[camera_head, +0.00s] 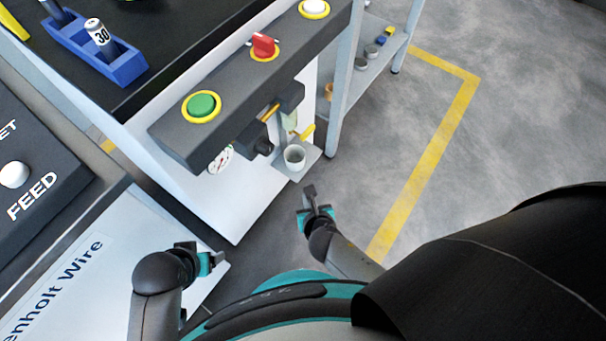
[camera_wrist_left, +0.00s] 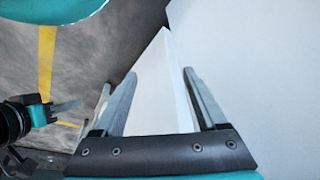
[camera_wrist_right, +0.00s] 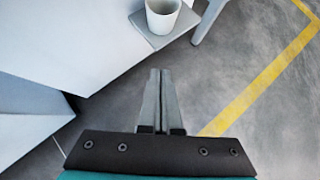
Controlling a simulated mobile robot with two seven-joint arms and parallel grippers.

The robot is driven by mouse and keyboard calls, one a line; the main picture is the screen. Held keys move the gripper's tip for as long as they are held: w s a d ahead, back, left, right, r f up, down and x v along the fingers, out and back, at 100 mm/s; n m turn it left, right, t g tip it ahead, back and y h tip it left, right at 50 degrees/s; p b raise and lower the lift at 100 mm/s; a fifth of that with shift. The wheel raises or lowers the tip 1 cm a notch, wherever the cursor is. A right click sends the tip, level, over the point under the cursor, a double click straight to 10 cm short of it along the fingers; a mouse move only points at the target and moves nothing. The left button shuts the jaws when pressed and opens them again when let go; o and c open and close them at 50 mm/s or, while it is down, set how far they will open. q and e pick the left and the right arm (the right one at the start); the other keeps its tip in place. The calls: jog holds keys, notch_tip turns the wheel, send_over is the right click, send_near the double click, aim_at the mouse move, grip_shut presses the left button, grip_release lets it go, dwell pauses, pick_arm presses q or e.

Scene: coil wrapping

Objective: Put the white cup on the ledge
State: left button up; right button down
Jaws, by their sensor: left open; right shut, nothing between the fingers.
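The white cup (camera_head: 294,157) stands upright on a small grey ledge (camera_head: 306,163) low on the side of the white machine. In the right wrist view the cup (camera_wrist_right: 163,14) and the ledge (camera_wrist_right: 150,36) show at the top, the cup cut off by the frame edge. My right gripper (camera_head: 310,190) is shut and empty, a little below and apart from the cup in the head view; its fingers (camera_wrist_right: 158,72) touch each other. My left gripper (camera_head: 218,258) is open by the white panel edge at lower left. In the left wrist view its fingers (camera_wrist_left: 155,90) stand either side of a white panel edge.
Above the cup, a dark control bar carries a green button (camera_head: 202,105), a red switch (camera_head: 264,46) and a gauge (camera_head: 221,159). A grey shelf rack (camera_head: 340,90) stands right of the ledge. Open floor with a yellow line (camera_head: 425,150) lies to the right.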

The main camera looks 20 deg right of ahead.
pick_arm(q)
notch_tip(320, 180, up, 7)
jog(key=t+b, duration=0.1)
jog(key=b, duration=0.2)
pick_arm(e)
jog(key=b, duration=0.5)
send_near(298, 170)
jog(key=w+f, duration=0.1)
jog(key=f, duration=0.1)
jog(key=w+f, duration=0.1)
jog(key=f, duration=0.1)
jog(key=shift+w+f, duration=0.15)
jog(key=shift+w, duration=0.15)
pick_arm(q)
jog(key=w+d+r+t+h, duration=0.1)
jog(key=w+d+t+h, duration=0.3)
jog(key=w+d+t, duration=0.2)
jog(key=shift+w+d+r+t, duration=0.25)
jog(key=shift+d+t, duration=0.55)
jog(key=shift+d, duration=0.45)
pick_arm(e)
jog(key=shift+w, duration=0.7)
jog(key=shift+d, duration=0.1)
